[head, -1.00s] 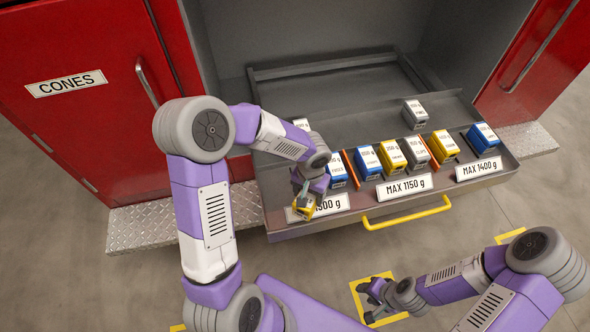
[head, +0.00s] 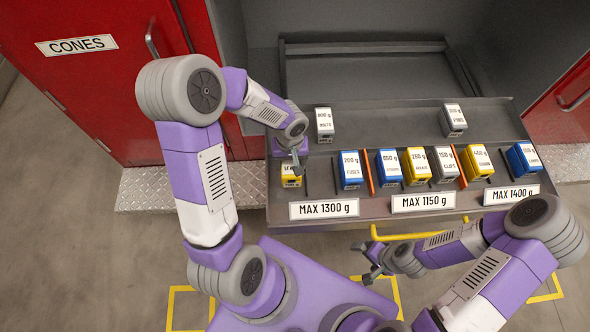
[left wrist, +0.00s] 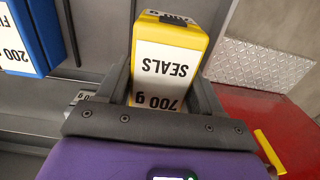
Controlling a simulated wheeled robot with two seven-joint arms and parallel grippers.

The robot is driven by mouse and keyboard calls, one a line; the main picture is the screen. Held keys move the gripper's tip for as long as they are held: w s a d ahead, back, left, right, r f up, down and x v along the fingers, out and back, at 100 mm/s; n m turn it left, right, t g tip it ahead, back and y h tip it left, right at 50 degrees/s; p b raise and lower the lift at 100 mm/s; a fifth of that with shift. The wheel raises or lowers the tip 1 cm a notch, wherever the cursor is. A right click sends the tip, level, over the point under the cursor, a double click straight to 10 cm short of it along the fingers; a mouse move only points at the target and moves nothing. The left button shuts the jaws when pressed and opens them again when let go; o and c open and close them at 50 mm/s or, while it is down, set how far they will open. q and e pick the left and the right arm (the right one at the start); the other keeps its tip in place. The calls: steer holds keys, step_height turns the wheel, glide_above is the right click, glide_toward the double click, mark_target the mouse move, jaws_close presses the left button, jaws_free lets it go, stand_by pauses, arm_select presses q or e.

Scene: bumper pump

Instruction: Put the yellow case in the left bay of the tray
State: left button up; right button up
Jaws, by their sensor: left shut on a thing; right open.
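The yellow case (head: 291,181), labelled SEALS 700 g in the left wrist view (left wrist: 172,65), is between the fingers of my left gripper (head: 295,164). It is upright at the far left of the tray's left bay (head: 318,188), behind the MAX 1300 g sign. I cannot tell whether its base touches the tray floor. The blue 200 g case (head: 351,170) stands to its right in the same bay, also seen in the left wrist view (left wrist: 27,38). My right gripper (head: 370,262) is open and empty in front of the tray.
Orange dividers (head: 369,172) part the bays. The middle bay holds several cases, including a blue one (head: 389,168); the right bay holds yellow (head: 479,162) and blue (head: 523,159) ones. Grey cases (head: 324,125) (head: 453,120) stand behind. A yellow handle (head: 420,234) runs along the front.

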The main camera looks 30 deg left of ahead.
arm_select(q)
steer(key=shift+s+f, duration=0.1)
steer(key=shift+f, duration=0.4)
step_height(320, 180, down, 4)
steer(key=shift+r+b, duration=0.25)
steer(key=shift+b, duration=0.25)
steer(key=shift+f, duration=0.1)
steer(key=o, duration=1.6)
steer(key=shift+o, duration=0.2)
